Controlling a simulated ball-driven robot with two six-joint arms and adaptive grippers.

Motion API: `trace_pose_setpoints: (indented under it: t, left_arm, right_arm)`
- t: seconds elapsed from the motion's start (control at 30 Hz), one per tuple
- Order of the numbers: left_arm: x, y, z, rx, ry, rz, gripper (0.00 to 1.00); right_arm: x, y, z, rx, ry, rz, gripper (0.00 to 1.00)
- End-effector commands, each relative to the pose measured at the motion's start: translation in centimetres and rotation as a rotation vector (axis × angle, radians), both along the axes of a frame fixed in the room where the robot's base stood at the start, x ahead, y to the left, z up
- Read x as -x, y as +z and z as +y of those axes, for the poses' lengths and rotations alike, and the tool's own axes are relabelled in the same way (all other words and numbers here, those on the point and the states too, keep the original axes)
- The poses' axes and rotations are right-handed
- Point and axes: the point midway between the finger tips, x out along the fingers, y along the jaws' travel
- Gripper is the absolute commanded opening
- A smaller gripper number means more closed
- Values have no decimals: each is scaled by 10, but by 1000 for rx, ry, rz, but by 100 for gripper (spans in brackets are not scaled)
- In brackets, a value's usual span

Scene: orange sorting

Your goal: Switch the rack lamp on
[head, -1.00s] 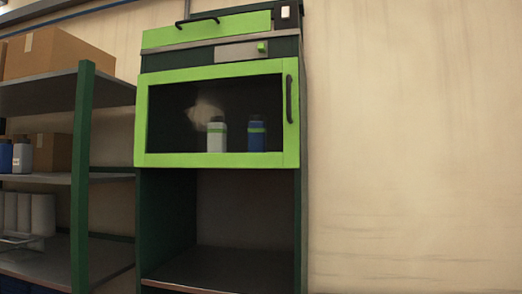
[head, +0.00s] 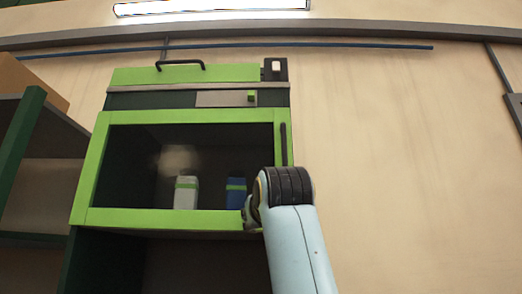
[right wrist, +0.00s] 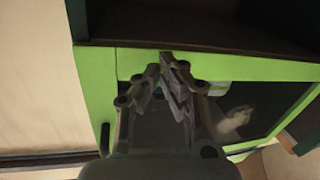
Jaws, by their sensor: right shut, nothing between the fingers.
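A black switch box with a white rocker (head: 276,69) sits at the top right corner of the green-and-dark rack, beside the green drawer front (head: 190,74). Which way the rocker is tipped is too small to tell. My right arm comes up from below in the head view. Its gripper (right wrist: 170,62) is shut and empty in the right wrist view, close to the lower part of the green door frame (right wrist: 95,65). In the head view the arm hides most of that gripper. My left gripper is not in view.
The glazed green-framed door (head: 92,165) is shut, with a white bottle (head: 186,192) and a blue bottle (head: 236,191) behind it. A bright tube lamp (head: 210,8) hangs overhead.

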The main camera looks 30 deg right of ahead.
Motion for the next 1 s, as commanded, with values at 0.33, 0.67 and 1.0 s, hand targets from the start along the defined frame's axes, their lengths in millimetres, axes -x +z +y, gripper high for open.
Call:
trace_pose_setpoints:
  t: [0.33, 0.67, 1.0]
  left_arm:
    - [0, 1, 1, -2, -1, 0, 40]
    - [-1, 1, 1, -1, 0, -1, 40]
    - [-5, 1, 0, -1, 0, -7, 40]
  right_arm:
    - [1, 99, 1, 26, -29, -155, 0]
    - [38, 247, 5, 66, -78, -391, 0]
    - [118, 388, 11, 106, -143, -630, 0]
